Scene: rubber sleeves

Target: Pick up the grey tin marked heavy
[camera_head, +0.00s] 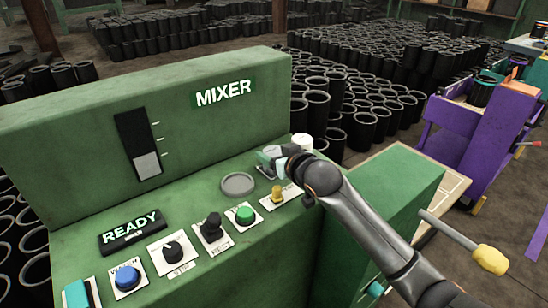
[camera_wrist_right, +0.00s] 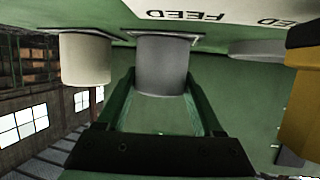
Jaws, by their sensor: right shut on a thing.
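A grey tin (camera_wrist_right: 162,65) stands between the two green fingers of my right gripper (camera_wrist_right: 165,100) in the right wrist view. The gripper is shut on it. The tin's base is at or near the light "FEED" plate, and I cannot tell whether it touches. No heavy mark shows on the visible side. In the head view my right gripper (camera_head: 270,160) is over the back right of the mixer's panel, and the tin is mostly hidden there. A cream tin (camera_wrist_right: 85,60) stands beside the grey one; it also shows in the head view (camera_head: 302,142). My left gripper is out of view.
The green mixer (camera_head: 75,125) has a grey disc (camera_head: 238,184), a yellow switch (camera_head: 277,193), a green button (camera_head: 244,214), dark knobs and a blue button (camera_head: 127,277) on its panel. A yellow-handled lever (camera_head: 490,259) sticks out at right. Black sleeves (camera_head: 340,110) crowd the floor behind.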

